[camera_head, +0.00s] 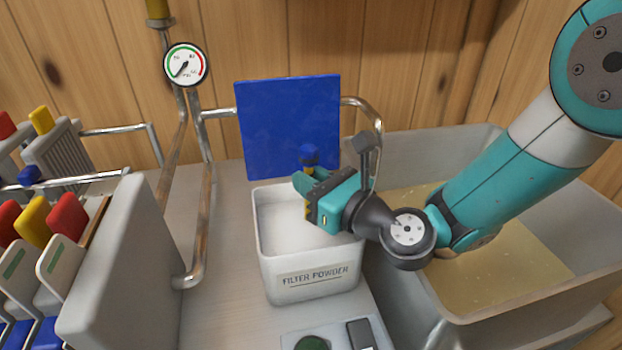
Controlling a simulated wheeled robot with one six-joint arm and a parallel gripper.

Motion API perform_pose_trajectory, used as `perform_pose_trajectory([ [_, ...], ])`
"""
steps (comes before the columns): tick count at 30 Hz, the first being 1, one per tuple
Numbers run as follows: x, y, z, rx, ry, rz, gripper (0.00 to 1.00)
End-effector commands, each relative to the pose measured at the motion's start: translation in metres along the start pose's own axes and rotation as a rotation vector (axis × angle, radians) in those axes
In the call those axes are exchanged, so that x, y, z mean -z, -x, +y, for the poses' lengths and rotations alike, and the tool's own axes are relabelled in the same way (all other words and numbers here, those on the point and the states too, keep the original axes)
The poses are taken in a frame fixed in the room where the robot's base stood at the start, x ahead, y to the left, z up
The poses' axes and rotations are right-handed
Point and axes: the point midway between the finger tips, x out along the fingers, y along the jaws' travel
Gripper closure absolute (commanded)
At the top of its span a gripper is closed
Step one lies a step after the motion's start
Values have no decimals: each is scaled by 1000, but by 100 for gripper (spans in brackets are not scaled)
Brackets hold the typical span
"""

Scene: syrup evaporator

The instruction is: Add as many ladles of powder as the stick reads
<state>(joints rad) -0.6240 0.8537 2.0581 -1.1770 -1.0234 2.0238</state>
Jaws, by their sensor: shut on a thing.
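The white bin labelled FILTER POWDER (312,283) stands on the counter in the middle, with white powder (285,222) in it. My gripper (309,193) is over the bin's right rear part. It is shut on what looks like the ladle's handle, with a blue knob (309,155) sticking up above the fingers. The ladle's bowl is hidden, so I cannot tell whether it holds powder. The open grey pan (550,225) at the right holds amber liquid (500,262); my arm crosses over it. I cannot make out a stick.
A blue panel (288,125) stands behind the bin. A dial gauge (186,64) and metal pipes (203,225) are left of it. A grey unit (130,270) and coloured levers (35,220) fill the left. A small panel with a green button (313,343) is in front.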

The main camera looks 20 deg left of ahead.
Motion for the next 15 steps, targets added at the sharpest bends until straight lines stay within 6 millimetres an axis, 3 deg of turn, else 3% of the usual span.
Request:
perform_pose_trajectory([
  [15, -56, 0, 0, 0, -1, -1, 100],
])
